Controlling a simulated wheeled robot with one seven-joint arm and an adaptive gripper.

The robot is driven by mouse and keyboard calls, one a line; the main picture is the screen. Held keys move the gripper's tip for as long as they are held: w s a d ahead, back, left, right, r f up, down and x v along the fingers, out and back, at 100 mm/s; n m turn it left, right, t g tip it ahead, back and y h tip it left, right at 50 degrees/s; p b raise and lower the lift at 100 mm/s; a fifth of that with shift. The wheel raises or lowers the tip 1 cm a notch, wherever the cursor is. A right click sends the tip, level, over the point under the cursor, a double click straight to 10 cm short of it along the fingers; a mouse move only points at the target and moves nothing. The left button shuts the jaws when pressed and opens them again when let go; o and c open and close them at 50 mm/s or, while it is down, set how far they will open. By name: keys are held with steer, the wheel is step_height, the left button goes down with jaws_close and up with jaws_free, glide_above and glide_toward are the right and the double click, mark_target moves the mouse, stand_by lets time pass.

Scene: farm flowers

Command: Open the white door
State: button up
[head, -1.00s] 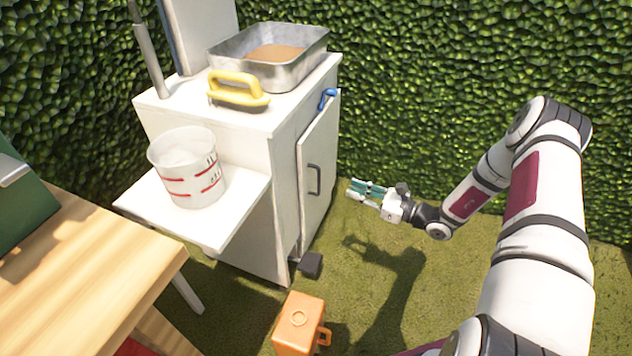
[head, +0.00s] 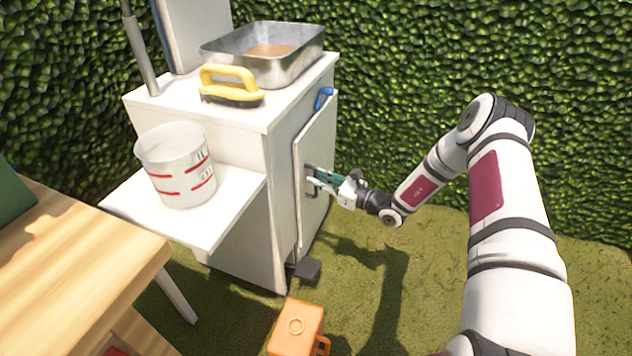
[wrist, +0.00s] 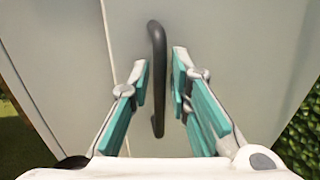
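The white door (head: 314,141) is on the right side of the white cabinet (head: 238,262) in the head view. It looks shut or nearly shut, with a thin gap along its left edge. Its dark vertical handle (wrist: 158,80) shows in the wrist view. My gripper (wrist: 160,75) is at the handle, with its teal-lined fingers open, one on each side of the bar. The right finger is close to the bar; I cannot tell whether it touches.
A measuring bucket (head: 176,165) stands on the cabinet's side shelf. A metal tray (head: 265,55) and a yellow-handled tool (head: 230,85) are on top. An orange box (head: 297,328) lies on the grass near the cabinet. A wooden table (head: 70,260) is at left. Grass right of the door is clear.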

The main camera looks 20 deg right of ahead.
steer(key=shift+w+a, duration=0.35)
jaws_close()
steer(key=shift+s, duration=0.1)
